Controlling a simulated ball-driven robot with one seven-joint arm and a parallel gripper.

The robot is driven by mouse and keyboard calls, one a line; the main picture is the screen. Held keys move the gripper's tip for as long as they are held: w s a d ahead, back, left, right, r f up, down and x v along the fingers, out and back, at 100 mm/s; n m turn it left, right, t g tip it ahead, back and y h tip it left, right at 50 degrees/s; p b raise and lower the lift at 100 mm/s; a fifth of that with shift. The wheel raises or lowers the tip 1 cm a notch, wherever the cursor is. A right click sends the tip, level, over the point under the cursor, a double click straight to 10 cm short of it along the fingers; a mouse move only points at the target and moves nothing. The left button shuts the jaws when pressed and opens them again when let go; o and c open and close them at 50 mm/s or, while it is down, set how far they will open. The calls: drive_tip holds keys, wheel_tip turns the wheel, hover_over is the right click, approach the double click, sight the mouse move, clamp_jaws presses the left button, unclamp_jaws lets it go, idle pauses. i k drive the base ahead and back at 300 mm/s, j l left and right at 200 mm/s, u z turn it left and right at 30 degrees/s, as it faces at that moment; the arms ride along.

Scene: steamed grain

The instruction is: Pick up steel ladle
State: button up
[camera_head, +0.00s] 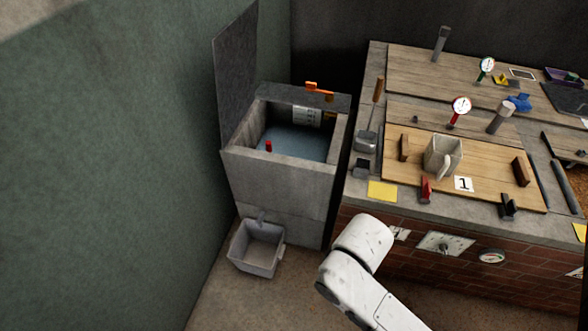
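A long-handled metal tool, which looks like the steel ladle (367,140), is at the left end of the brick counter. Its boxy grey bowl is low, at the counter's left edge, and its thin shaft rises to a wooden grip (377,90). I cannot tell whether it rests in a holder. My white arm shows at the bottom centre, in front of the counter and well below the ladle. My gripper is not in view.
A wooden board (410,171) marked 1 holds a grey pitcher (442,157) between wooden blocks. Gauges and tools stand behind it. Left is a stone basin (270,171) of bluish water with a raised lid (236,75). A grey bin (256,249) sits on the floor.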

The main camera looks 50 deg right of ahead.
sight(366, 141)
drive_tip(key=z, duration=1.4)
